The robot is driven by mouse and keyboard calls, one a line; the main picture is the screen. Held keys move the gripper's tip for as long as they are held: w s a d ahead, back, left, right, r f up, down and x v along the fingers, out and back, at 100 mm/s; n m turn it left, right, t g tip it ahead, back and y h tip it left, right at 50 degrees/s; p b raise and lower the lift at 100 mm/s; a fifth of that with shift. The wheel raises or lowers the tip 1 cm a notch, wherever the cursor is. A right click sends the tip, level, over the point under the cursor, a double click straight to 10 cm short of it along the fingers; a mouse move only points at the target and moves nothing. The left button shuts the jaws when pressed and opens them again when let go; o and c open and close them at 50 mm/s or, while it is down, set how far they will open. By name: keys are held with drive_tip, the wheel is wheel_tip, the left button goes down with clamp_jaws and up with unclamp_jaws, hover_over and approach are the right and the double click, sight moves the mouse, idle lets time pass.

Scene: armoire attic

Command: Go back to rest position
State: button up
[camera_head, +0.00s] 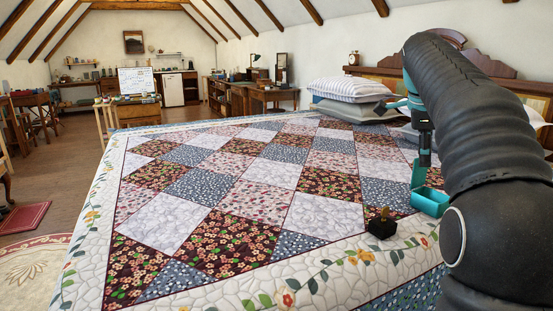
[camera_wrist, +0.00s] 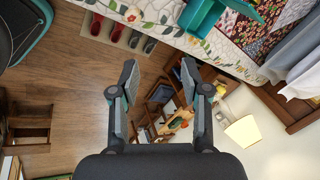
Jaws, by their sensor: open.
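My gripper (camera_wrist: 159,64) shows in the wrist view with its two dark fingers spread wide apart. Nothing is between the fingers; behind the gap lie the wooden floor and furniture. A teal open box (camera_head: 430,202) shows at the bed's right side, partly hidden by my arm. Teal parts also show at the top of the wrist view (camera_wrist: 204,14), apart from the fingers.
A patchwork quilt (camera_head: 270,175) covers the large bed. A small black object (camera_head: 382,228) with a brownish top sits on it. Pillows (camera_head: 350,90) lie at the back right. Shoes (camera_wrist: 115,33) on a mat and a lamp (camera_wrist: 243,131) show in the wrist view.

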drive_tip(key=s+a+f+n+t+y, duration=0.1)
drive_tip(key=s+a+f+n, duration=0.55)
drive_tip(key=s+n, duration=0.35)
drive_tip(key=s+a+f+n+t+y, duration=0.1)
drive_tip(key=s+a+f+n, duration=0.6)
drive_tip(key=s, duration=0.4)
drive_tip(key=s+a+f+n+y, duration=0.1)
drive_tip(key=s+a+f+n, duration=0.3)
drive_tip(key=s+f, duration=0.5)
drive_tip(key=n, duration=0.2)
drive_tip(key=shift+a+f+n+t, duration=0.2)
drive_tip(key=shift+a+n+t, duration=0.05)
drive_tip(key=shift+n+t, duration=0.15)
